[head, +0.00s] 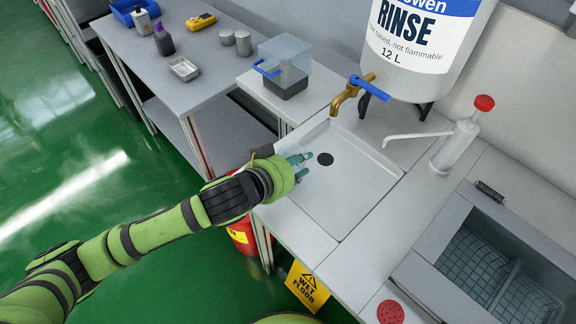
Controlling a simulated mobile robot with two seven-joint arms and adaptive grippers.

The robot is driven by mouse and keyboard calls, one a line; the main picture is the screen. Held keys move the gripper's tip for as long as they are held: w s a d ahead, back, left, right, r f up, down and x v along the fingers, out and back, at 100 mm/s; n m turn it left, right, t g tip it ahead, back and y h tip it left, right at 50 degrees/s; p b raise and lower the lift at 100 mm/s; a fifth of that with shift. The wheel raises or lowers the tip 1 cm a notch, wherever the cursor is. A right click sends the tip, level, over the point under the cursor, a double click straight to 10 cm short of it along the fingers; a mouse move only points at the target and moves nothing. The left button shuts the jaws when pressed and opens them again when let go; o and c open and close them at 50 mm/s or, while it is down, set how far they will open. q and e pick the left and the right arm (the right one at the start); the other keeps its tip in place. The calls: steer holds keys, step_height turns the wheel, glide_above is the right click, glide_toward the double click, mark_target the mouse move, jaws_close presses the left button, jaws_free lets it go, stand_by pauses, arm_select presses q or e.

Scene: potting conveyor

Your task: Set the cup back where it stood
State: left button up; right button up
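My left gripper (302,165) is over the left part of the shallow white sink tray (350,205), its teal fingertips a little apart with nothing seen between them. Its fingertips point right, toward the dark drain (325,159). Two small grey metal cups, one on the left (226,38) and one on the right (243,43), stand upright side by side on the grey bench at the back, well away from the gripper. I cannot tell which cup the task means. My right gripper is out of view.
A brass tap (350,92) with a blue lever hangs from the rinse tank (418,40) above the tray. A clear box (287,62) stands behind. A red-topped pump (456,140) and an open grey basin (490,260) are at right. A wet-floor sign (307,287) hangs in front.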

arm_select(q)
steer(key=p+v, duration=0.2)
steer(key=v, duration=1)
steer(key=shift+p, duration=0.4)
steer(key=shift+f, duration=0.1)
